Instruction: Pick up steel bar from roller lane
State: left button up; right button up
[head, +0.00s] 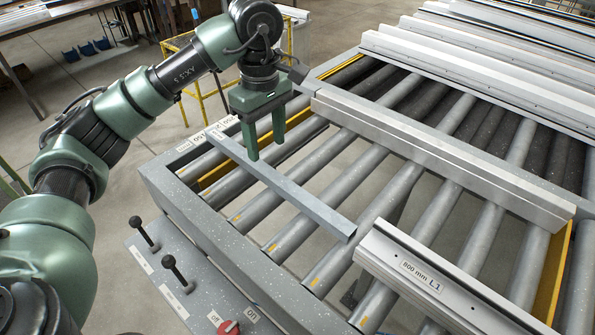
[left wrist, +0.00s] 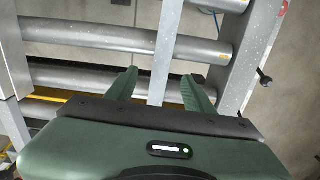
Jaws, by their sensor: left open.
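The steel bar (head: 310,203), slim, grey and square-edged, lies diagonally across the rollers in the head view. Its near end is bare and its far end reaches the lane's left frame. My left gripper (head: 266,151), green with two straight fingers, points down at the bar's far half. It is open and empty. In the left wrist view the bar (left wrist: 167,35) runs between the two open fingers (left wrist: 160,73), with a gap on each side. I cannot tell how far down beside the bar the fingertips reach. My right gripper is not in view.
A long pale profile (head: 440,160) lies across the rollers to the right of the bar. A labelled 800 mm profile (head: 450,290) lies nearer, at the lower right. Black levers (head: 175,272) and a red knob (head: 228,327) stand on the front panel. Bare rollers flank the bar.

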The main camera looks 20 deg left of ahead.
aim_at(268, 171)
pick_arm(q)
jog(key=f, duration=0.1)
jog(key=f+p, duration=0.1)
jog(key=f, duration=0.1)
jog(key=shift+s+a, duration=0.2)
jog(key=shift+a, duration=0.15)
jog(key=f, duration=0.1)
jog(key=f+p, duration=0.2)
jog(key=shift+d+f, duration=0.25)
jog(key=shift+d, duration=0.05)
jog(key=shift+f, duration=0.45)
grip_shut()
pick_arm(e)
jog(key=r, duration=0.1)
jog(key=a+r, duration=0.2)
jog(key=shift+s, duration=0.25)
pick_arm(q)
jog(key=shift+w, duration=0.1)
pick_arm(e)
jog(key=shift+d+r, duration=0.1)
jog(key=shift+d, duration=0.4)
